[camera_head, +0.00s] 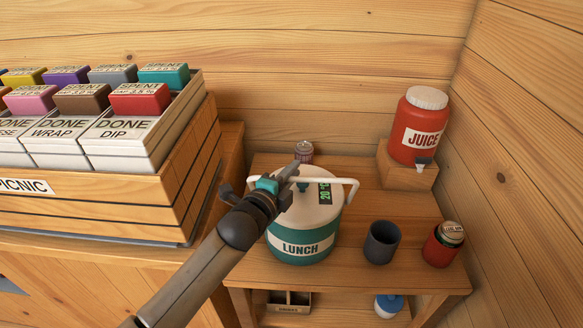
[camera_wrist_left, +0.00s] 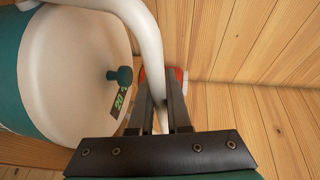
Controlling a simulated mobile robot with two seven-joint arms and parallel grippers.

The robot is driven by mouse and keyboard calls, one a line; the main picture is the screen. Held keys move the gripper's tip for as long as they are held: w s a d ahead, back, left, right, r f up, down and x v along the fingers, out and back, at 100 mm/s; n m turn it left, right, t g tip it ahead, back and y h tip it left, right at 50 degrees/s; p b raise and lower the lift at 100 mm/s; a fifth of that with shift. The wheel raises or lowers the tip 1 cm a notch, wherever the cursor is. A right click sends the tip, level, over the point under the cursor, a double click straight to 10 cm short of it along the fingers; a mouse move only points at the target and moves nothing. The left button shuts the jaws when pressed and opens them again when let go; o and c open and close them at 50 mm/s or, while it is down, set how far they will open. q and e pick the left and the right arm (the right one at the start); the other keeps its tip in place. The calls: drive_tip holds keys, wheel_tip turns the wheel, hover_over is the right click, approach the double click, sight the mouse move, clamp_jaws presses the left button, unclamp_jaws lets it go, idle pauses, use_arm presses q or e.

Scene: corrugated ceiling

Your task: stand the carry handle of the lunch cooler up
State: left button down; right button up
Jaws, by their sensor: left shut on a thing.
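The lunch cooler (camera_head: 297,247) is a teal round tub with a white lid, a "LUNCH" label and a small green display, standing on the wooden table. Its white carry handle (camera_head: 335,181) spans above the lid toward the back, its right end bending down to the cooler's side. I cannot tell its exact tilt. My left gripper (camera_head: 292,174) reaches over the lid from the front left and is shut on the handle, hiding part of it. In the left wrist view the handle (camera_wrist_left: 146,40) runs between the fingers (camera_wrist_left: 160,103), with the lid (camera_wrist_left: 70,65) beside them. My right gripper is out of view.
A red juice jug (camera_head: 414,128) stands on a wooden block at the back right. A dark cup (camera_head: 381,242) and a red can (camera_head: 441,245) stand right of the cooler. A small can (camera_head: 304,151) is behind it. A picnic crate (camera_head: 150,207) fills the left.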

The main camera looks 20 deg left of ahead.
use_arm(q)
drive_tip(key=shift+w+a+r+n+g+p, duration=0.15)
drive_tip(key=shift+w+g+p, duration=0.4)
drive_tip(key=shift+p, duration=0.7)
drive_tip(key=shift+w+a+r+n+g+p, duration=0.15)
drive_tip(key=shift+w+g+p, duration=0.35)
drive_tip(key=shift+p, duration=0.8)
drive_tip(key=shift+w+a+r+n+g+p, duration=0.15)
drive_tip(key=shift+w+g+p, duration=0.4)
drive_tip(key=shift+p, duration=0.7)
drive_tip(key=shift+w+a+f, duration=0.15)
drive_tip(key=shift+w+f, duration=0.05)
drive_tip(key=shift+w, duration=0.2)
drive_tip(key=shift+w+a+f, duration=0.15)
drive_tip(key=shift+w+f, duration=0.15)
drive_tip(key=shift+w, duration=0.2)
drive_tip(key=shift+f, duration=0.1)
drive_tip(key=c, duration=1.2)
unclamp_jaws()
drive_tip(key=shift+c, duration=0.2)
drive_tip(key=o, duration=0.4)
